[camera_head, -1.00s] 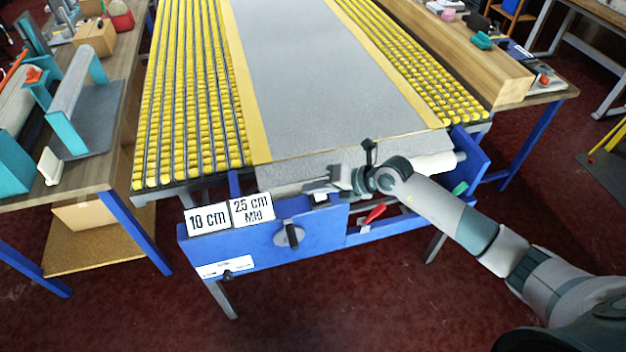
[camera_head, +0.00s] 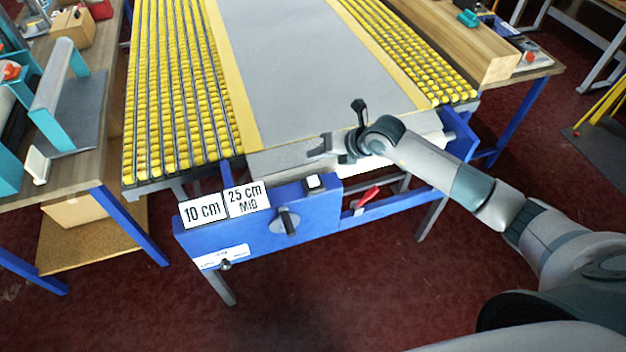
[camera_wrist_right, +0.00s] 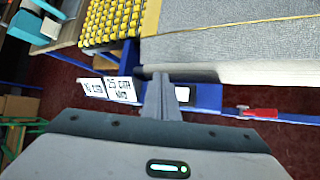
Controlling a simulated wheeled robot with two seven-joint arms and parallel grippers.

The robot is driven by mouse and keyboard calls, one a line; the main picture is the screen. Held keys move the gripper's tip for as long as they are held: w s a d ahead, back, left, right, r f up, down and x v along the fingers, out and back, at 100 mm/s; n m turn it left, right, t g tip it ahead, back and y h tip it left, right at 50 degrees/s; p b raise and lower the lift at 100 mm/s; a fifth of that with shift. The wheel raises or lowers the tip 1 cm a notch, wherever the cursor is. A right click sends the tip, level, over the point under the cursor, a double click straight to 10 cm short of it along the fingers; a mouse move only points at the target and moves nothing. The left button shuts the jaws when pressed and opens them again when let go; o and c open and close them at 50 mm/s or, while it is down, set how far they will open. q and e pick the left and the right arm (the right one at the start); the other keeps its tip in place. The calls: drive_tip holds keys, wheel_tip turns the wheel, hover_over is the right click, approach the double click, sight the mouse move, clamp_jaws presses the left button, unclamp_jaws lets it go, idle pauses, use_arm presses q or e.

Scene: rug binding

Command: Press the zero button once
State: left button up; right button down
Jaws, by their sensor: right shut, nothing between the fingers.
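A small white square button (camera_head: 314,182) in a dark frame sits on top of the blue control box (camera_head: 254,237), near its right end. I cannot read a mark on it. It also shows in the right wrist view (camera_wrist_right: 182,92), just right of the fingers. My right gripper (camera_head: 318,147) is shut and empty, apart from the button and beyond it, by the grey rug's near edge. Its shut fingers (camera_wrist_right: 160,93) show in the right wrist view. My left gripper is not in view.
Two white plates reading "10 cm" (camera_head: 203,209) and "25 cm MID" (camera_head: 246,199) stand on the box's left. A red handle (camera_head: 367,197) lies right. The grey rug (camera_head: 310,60) lies between yellow roller strips.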

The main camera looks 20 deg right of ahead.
sight(317, 182)
drive_tip(key=shift+f+b, duration=2.7)
drive_tip(key=shift+f, duration=1.35)
drive_tip(key=shift+f, duration=0.15)
drive_tip(key=shift+f+b, duration=0.3)
drive_tip(key=shift+f+b, duration=0.45)
drive_tip(key=shift+f, duration=0.25)
drive_tip(key=shift+r, duration=0.15)
drive_tip(key=shift+r+p, duration=0.85)
drive_tip(key=shift+r, duration=0.1)
drive_tip(key=shift+r, duration=0.15)
drive_tip(key=shift+r+p, duration=1.85)
drive_tip(key=shift+r, duration=0.55)
